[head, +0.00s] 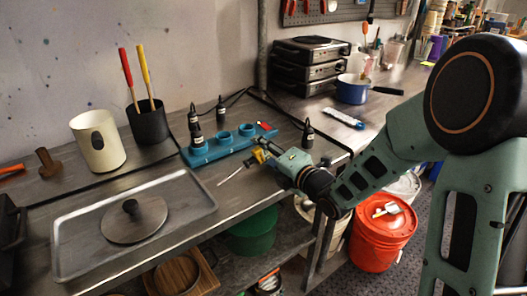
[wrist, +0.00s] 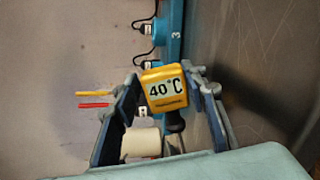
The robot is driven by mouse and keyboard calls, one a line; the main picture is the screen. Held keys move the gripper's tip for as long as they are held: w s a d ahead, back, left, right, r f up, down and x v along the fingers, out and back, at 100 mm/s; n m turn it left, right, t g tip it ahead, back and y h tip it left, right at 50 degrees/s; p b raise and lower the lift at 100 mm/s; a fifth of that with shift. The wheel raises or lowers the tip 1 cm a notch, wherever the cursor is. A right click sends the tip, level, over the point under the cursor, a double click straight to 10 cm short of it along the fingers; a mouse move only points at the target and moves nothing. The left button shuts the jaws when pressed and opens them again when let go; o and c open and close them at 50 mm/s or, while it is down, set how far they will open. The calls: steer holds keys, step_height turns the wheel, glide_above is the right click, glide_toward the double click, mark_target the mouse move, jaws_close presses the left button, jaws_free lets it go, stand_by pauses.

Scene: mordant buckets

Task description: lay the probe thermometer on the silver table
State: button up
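The yellow probe thermometer (wrist: 164,88), reading 40°C, is between the fingers of my gripper (wrist: 166,78) in the wrist view. The fingers close in on both sides of its body. In the head view my gripper (head: 264,156) holds the thermometer (head: 258,156) in front of the blue rack, with its thin metal probe pointing down-left over the grey metal worktop (head: 228,192). The thermometer appears raised above this surface; the exact gap is unclear. Another grey metal surface (head: 374,112) lies at back right. I cannot tell which one is the silver table.
A blue rack (head: 228,148) with black-capped bottles stands just behind my gripper. A metal tray (head: 82,243) with a round lid (head: 135,220) is at left. A cream canister (head: 98,142), black tool pot (head: 148,124), stacked hot plates (head: 310,62) and blue pot (head: 352,90) stand farther back.

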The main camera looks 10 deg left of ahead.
steer(key=shift+o, duration=1.1)
steer(key=v, duration=1.2)
